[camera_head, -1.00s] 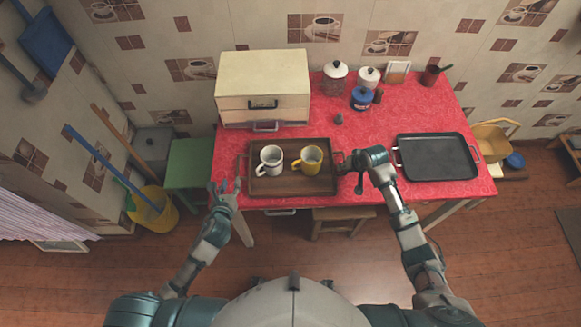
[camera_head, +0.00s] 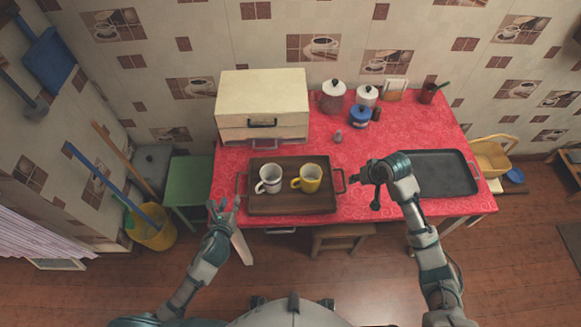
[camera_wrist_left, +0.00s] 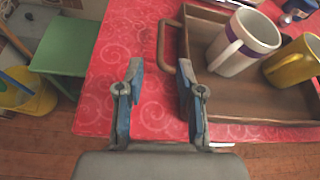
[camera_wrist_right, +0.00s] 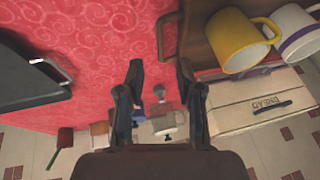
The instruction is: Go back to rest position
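My left gripper (camera_head: 223,207) is open and empty at the front edge of the red table, left of the wooden tray's front corner. Its two fingers stand apart in the left wrist view (camera_wrist_left: 158,90). My right gripper (camera_head: 366,190) is between the wooden tray and the black tray, near the wooden tray's right handle. In the right wrist view its fingers (camera_wrist_right: 160,85) are apart with nothing between them. The wooden tray (camera_head: 290,204) lies on the table and holds a white mug (camera_head: 269,180) and a yellow mug (camera_head: 308,178), both upright.
A black tray (camera_head: 440,172) lies at the right of the red table (camera_head: 350,150). A cream bread box (camera_head: 262,100) stands at the back left. Jars (camera_head: 332,97) stand at the back. A green stool (camera_head: 188,182) and yellow bucket (camera_head: 155,232) stand left of the table.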

